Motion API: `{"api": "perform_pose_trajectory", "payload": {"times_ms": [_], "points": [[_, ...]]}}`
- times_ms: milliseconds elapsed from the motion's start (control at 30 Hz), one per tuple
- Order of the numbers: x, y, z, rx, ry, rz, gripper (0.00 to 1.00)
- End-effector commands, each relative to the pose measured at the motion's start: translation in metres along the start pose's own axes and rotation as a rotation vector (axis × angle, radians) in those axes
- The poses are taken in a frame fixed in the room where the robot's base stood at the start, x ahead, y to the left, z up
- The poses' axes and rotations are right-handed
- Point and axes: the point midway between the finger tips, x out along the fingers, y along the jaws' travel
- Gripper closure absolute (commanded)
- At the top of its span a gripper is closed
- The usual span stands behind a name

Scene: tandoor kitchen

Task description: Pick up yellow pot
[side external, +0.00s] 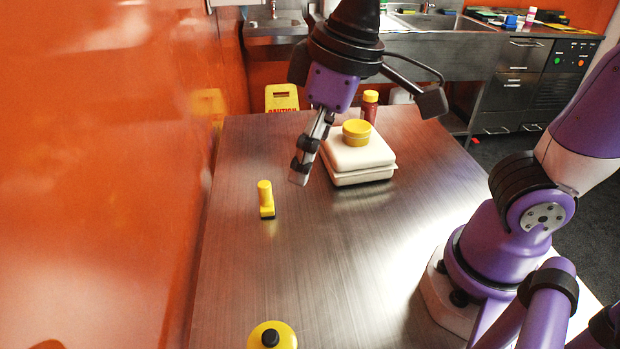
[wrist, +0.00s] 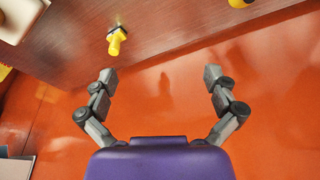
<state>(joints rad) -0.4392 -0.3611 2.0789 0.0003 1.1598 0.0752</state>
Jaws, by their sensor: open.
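A round yellow pot with a black knob (side external: 276,328) stands at the near end of the steel table, cut off by the bottom edge of the side view. Part of it shows at the top edge of the wrist view (wrist: 240,2). A smaller yellow jar (side external: 357,134) sits on a white lidded box (side external: 360,160) toward the back. My gripper (side external: 300,176) is above the table, left of the box and far from the knobbed pot. In the wrist view my gripper (wrist: 160,78) has its two fingers wide apart with nothing between them.
A yellow upright-handled tool (side external: 265,198) stands on the table between the box and the knobbed pot. A red bottle with yellow cap (side external: 370,106) is behind the box. An orange wall (side external: 100,180) runs along the left. The table's middle (side external: 330,250) is clear.

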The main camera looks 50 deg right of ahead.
Motion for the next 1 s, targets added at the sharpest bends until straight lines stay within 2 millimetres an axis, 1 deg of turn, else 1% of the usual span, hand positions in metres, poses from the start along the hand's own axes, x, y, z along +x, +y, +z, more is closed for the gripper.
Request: {"api": "perform_pose_trajectory", "payload": {"times_ms": [33, 100, 200, 333, 433, 800, 867, 967, 1000], "points": [[0.001, 0.025, 0.011, 0.086, 0.053, 0.026, 0.0], [0.004, 0.051, 0.026, 0.177, 0.117, 0.064, 0.0], [0.009, 0.076, 0.044, 0.271, 0.186, 0.114, 0.0], [0.013, 0.09, 0.057, 0.329, 0.227, 0.15, 0.0], [0.014, 0.092, 0.059, 0.337, 0.232, 0.156, 0.0], [0.015, 0.089, 0.057, 0.313, 0.224, 0.149, 0.01], [0.018, 0.084, 0.053, 0.247, 0.206, 0.132, 0.01], [0.03, 0.064, 0.038, -0.003, 0.147, 0.065, 0.01], [0.037, 0.052, 0.031, -0.147, 0.119, 0.022, 0.01]]}}
